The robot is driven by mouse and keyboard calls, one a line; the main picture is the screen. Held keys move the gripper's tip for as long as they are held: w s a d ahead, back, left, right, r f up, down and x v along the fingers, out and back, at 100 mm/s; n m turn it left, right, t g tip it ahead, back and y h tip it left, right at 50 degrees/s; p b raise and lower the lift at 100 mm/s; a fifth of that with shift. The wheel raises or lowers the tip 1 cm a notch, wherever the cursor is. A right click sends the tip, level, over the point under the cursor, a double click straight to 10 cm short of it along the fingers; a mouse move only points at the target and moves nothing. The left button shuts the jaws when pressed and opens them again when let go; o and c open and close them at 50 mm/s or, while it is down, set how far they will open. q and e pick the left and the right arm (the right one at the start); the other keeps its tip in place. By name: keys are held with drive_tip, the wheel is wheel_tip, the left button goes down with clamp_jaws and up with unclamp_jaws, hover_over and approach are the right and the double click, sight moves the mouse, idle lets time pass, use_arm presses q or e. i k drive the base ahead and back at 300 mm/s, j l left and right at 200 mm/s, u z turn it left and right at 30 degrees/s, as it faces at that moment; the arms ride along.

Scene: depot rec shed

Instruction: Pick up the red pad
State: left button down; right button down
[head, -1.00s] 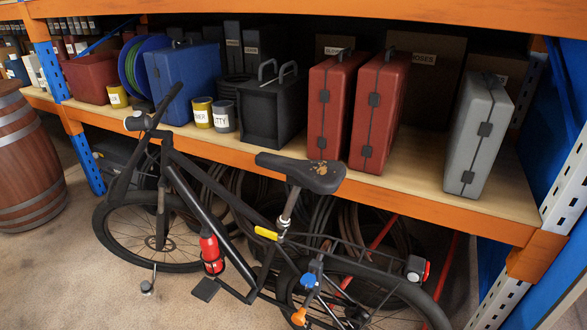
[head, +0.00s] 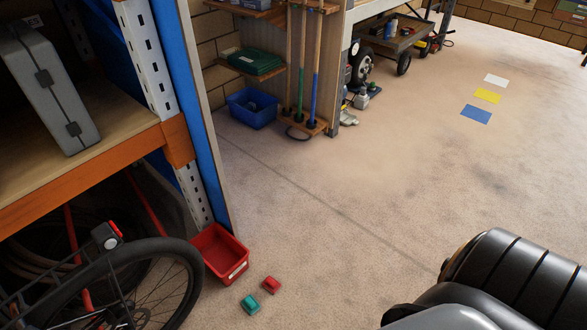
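A small red block-like item (head: 271,285), which looks like the red pad, lies on the concrete floor in the lower middle of the head view. A similar teal item (head: 250,304) lies just to its left and nearer to me, apart from it. A red open bin (head: 227,262) stands on the floor behind them, by the foot of the shelf upright. Neither of my grippers is in view.
The bicycle's wheel (head: 190,262) is left of the small items. A black ribbed, seat-like shape (head: 510,275) fills the lower right. A blue bin (head: 252,118) and long-handled tools stand farther back. The floor between is open, with white, yellow and blue patches (head: 476,115) far right.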

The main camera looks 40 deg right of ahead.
sight(271, 285)
drive_tip(key=z, duration=0.85)
